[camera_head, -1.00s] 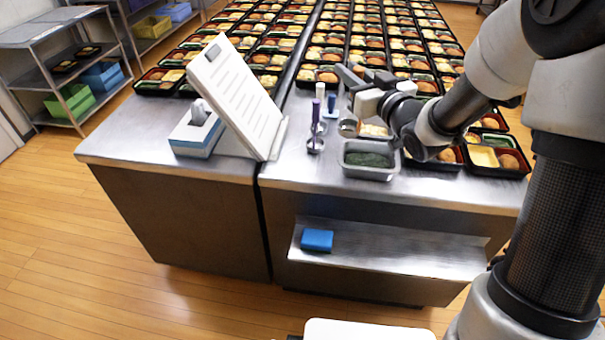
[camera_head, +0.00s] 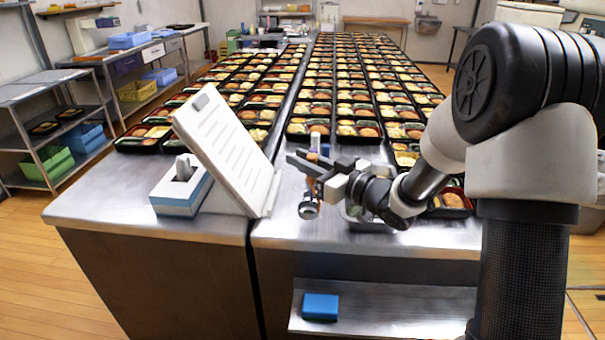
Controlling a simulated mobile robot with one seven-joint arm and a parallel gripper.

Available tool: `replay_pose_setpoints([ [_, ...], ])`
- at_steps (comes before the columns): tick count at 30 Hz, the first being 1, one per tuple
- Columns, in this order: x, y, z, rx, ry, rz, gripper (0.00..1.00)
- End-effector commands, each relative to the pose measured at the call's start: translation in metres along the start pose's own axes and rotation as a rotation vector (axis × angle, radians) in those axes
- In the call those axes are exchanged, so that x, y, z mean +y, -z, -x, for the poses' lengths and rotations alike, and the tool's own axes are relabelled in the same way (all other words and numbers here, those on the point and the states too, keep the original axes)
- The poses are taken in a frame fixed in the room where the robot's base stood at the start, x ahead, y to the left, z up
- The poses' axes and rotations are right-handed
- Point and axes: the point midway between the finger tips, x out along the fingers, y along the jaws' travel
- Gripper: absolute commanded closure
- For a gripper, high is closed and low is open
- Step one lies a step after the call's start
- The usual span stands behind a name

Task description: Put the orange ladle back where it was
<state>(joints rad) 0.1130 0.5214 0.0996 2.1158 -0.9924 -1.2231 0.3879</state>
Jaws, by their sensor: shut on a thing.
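My gripper (camera_head: 302,163) is above the steel counter, right of the tilted white board. It is shut on the orange ladle (camera_head: 311,188), which hangs roughly upright below the fingers with its metal bowl low near the counter. I cannot tell whether the bowl touches anything. The steel food pan (camera_head: 362,226) is mostly hidden under my wrist.
The white board (camera_head: 228,150) leans up from the counter at left, beside a tissue box (camera_head: 181,189). Rows of filled bento trays (camera_head: 308,131) cover the counter behind. A blue block (camera_head: 320,307) lies on the lower shelf. The counter's front left (camera_head: 120,215) is bare.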

Motion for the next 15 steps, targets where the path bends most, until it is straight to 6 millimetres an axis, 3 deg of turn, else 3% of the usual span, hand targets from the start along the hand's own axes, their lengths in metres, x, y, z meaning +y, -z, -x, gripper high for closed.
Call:
replay_pose_setpoints([
  [4, 0.0, -0.025, 0.0, -0.002, 0.0, -0.004, 1.0],
  [15, 0.0, -0.03, 0.0, 0.0, 0.0, -0.001, 1.0],
])
